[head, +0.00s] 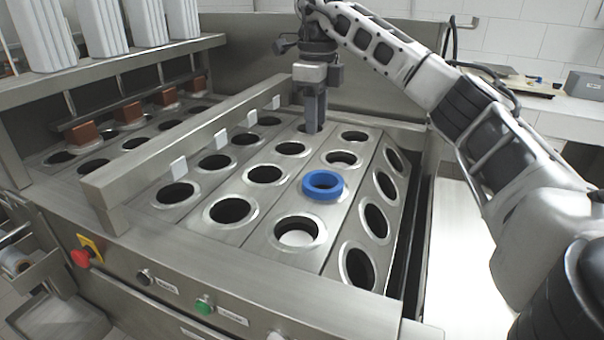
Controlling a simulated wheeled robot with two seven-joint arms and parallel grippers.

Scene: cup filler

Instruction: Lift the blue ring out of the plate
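The blue ring (323,196) sits on one of the round holes of the steel plate (262,236), right of the picture's middle. It looks level, and its hollow middle is open to view. My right gripper (313,128) points straight down behind the ring, at the far part of the plate. It is clear of the ring, with its fingertips close to or at a hole there. Its dark fingers look close together, but I cannot tell whether a gap lies between them. No ring or cup shows in it. My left gripper is not in view.
A raised steel bar (185,150) with white tabs runs along the plate's left. Brown blocks (125,112) and white cup stacks (90,25) stand beyond it. Buttons and a red knob (80,257) line the front panel. A white counter (570,110) lies at right.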

